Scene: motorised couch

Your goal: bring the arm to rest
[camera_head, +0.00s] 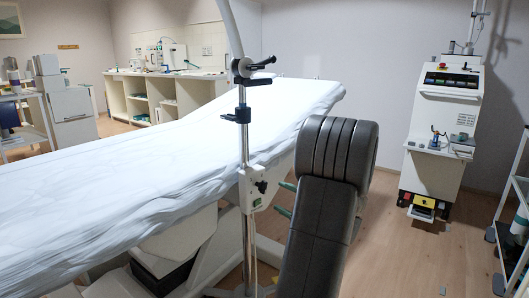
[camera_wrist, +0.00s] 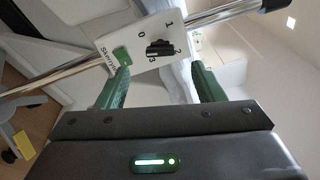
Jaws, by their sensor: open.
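My gripper (camera_head: 279,197) is at the near side of the couch in the head view, its two green fingers pointing left toward a white control box (camera_head: 254,187) on a metal pole. In the wrist view the fingers of my gripper (camera_wrist: 160,70) are spread apart with nothing held between them. The control box (camera_wrist: 135,42) lies just beyond the fingertips, with a black knob (camera_wrist: 158,48), the marks 0 to 3 and a green part (camera_wrist: 121,56). I cannot tell whether a finger touches the box.
The couch (camera_head: 150,150) under a white sheet fills the left and middle. The chrome pole (camera_head: 245,140) stands at its near side. A white machine (camera_head: 446,115) stands back right, a shelf trolley (camera_head: 515,200) at the right edge. Floor between my arm and the machine looks clear.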

